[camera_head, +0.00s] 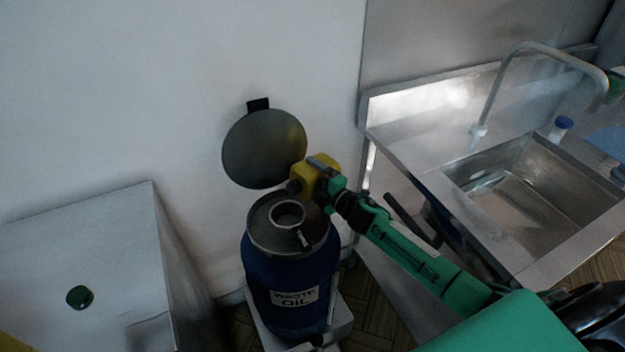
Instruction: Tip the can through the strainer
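A dark blue drum (278,290) labelled "WASTE OIL" stands upright beside the wall. A round mesh strainer (262,234) sits in its open top. A grey ring-shaped rim with a dark inside (287,213) shows over the strainer; it looks like the can, but I cannot tell for sure. My green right arm reaches in from the lower right, its yellow wrist above the drum's right rim. Dark parts of my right gripper (307,237) show beside the grey rim. The fingers are too dark to tell whether they grip it. My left gripper is not in view.
A round grey lid (264,149) stands raised behind the drum. A steel sink (535,195) with a curved tap (540,50) is at the right. A blue-capped bottle (560,129) stands behind the sink.

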